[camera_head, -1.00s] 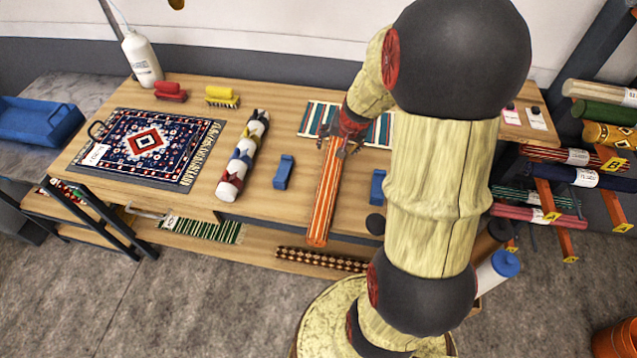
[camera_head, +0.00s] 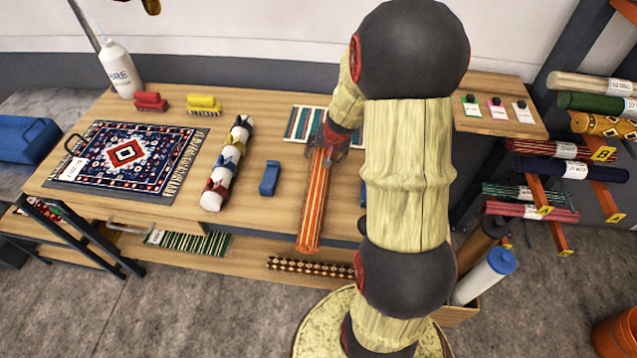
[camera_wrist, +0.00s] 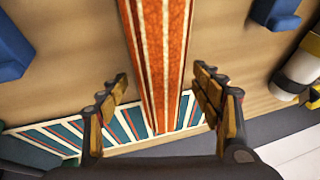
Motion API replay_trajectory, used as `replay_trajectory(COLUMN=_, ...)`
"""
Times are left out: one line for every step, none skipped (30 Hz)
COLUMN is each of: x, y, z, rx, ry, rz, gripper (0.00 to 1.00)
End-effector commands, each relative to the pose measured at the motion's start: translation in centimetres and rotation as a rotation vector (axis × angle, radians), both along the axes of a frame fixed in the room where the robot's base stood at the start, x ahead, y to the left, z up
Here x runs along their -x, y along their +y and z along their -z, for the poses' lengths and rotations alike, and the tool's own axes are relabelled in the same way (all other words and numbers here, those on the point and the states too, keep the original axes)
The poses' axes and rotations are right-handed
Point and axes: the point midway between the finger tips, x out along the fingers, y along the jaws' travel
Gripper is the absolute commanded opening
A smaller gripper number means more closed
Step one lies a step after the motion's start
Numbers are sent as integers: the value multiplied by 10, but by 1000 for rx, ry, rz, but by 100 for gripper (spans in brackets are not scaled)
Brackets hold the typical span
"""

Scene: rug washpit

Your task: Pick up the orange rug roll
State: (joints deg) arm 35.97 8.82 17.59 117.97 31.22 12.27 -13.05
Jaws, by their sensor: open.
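The orange rug roll (camera_head: 313,208) has cream and dark stripes and lies lengthwise on the wooden table, its near end at the table's front edge. In the wrist view the orange rug roll (camera_wrist: 159,50) runs between the fingers. My gripper (camera_head: 325,148) is over the roll's far end. In the wrist view my gripper (camera_wrist: 165,90) is open, one finger on each side of the roll, with a gap visible on both sides. Whether the fingertips reach below the roll's top cannot be told. My arm hides part of the table to the right.
A blue block (camera_head: 270,178) stands left of the roll, and another blue block (camera_wrist: 277,12) is on its other side. A striped mat (camera_head: 298,124) lies at the far end. A multicoloured roll (camera_head: 227,165) and a patterned rug (camera_head: 125,152) lie further left.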

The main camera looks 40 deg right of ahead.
Motion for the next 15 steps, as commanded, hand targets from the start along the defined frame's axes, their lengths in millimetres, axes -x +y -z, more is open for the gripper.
replay_trajectory(x=0, y=0, z=0, rx=0, ry=0, rz=0, gripper=65)
replay_trajectory(x=0, y=0, z=-1, rx=0, ry=0, rz=0, gripper=64)
replay_trajectory(x=0, y=0, z=0, rx=0, ry=0, rz=0, gripper=62)
replay_trajectory(x=0, y=0, z=0, rx=0, ry=0, rz=0, gripper=60)
replay_trajectory(x=0, y=0, z=0, rx=0, ry=0, rz=0, gripper=58)
replay_trajectory(x=0, y=0, z=0, rx=0, ry=0, rz=0, gripper=56)
replay_trajectory(x=0, y=0, z=0, rx=0, ry=0, rz=0, gripper=54)
replay_trajectory(x=0, y=0, z=0, rx=0, ry=0, rz=0, gripper=52)
replay_trajectory(x=0, y=0, z=0, rx=-1, ry=1, rz=0, gripper=50)
replay_trajectory(x=0, y=0, z=0, rx=-1, ry=1, rz=0, gripper=48)
replay_trajectory(x=0, y=0, z=0, rx=-1, ry=1, rz=0, gripper=47)
replay_trajectory(x=0, y=0, z=0, rx=-1, ry=1, rz=0, gripper=44)
replay_trajectory(x=0, y=0, z=0, rx=-1, ry=1, rz=0, gripper=43)
replay_trajectory(x=0, y=0, z=0, rx=-1, ry=1, rz=0, gripper=41)
replay_trajectory(x=0, y=0, z=0, rx=-1, ry=1, rz=0, gripper=39)
